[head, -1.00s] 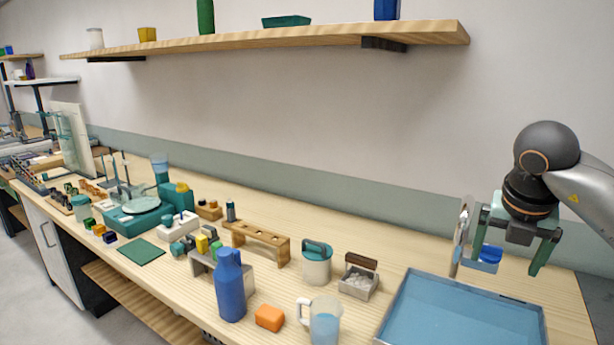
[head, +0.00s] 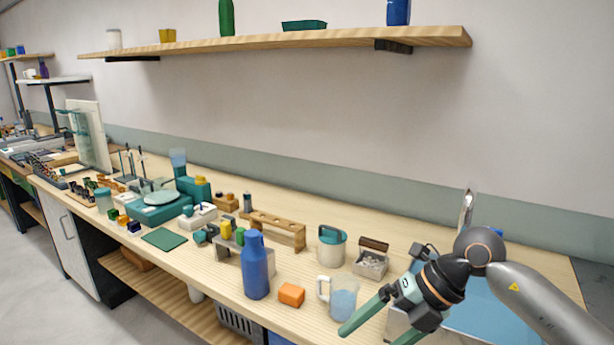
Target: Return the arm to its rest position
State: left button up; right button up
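My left arm and gripper are not in view.
The wooden bench (head: 330,215) holds a blue bottle (head: 255,265), an orange block (head: 291,294), a teal-lidded jar (head: 331,247), a small box (head: 371,262) and a wooden rack (head: 277,229). A tap (head: 467,208) stands behind my arm. A shelf (head: 300,43) runs above.

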jog(key=s+a+r+m+t+y, duration=0.1)
jog(key=s+a+m+y, duration=0.15)
jog(key=a+y, duration=0.3)
jog(key=s+a+r+m+t+y, duration=0.1)
jog(key=s+a+m+t+y, duration=0.15)
jog(key=a+y, duration=0.35)
jog(key=w+d+f+m+t+h, duration=0.1)
jog(key=d+f+m+t+h, duration=0.6)
jog(key=m, duration=0.4)
jog(key=w+d+f+m+t+h, duration=0.2)
jog(key=d+f+m+t+h, duration=0.3)
jog(key=f+m, duration=0.5)
jog(key=s+d+f+m+g+h, duration=0.2)
jog(key=s+d+f+m+g, duration=0.1)
jog(key=s+f, duration=0.5)
jog(key=s+d+f+m+g+h, duration=0.2)
jog(key=s+f+m+g+h, duration=0.1)
jog(key=s+f, duration=0.5)
notch_tip(320, 180, down, 2)
jog(key=shift+s+d+f+m+g, duration=0.1)
jog(key=shift+s+d+m+g, duration=0.35)
jog(key=shift+m, duration=0.15)
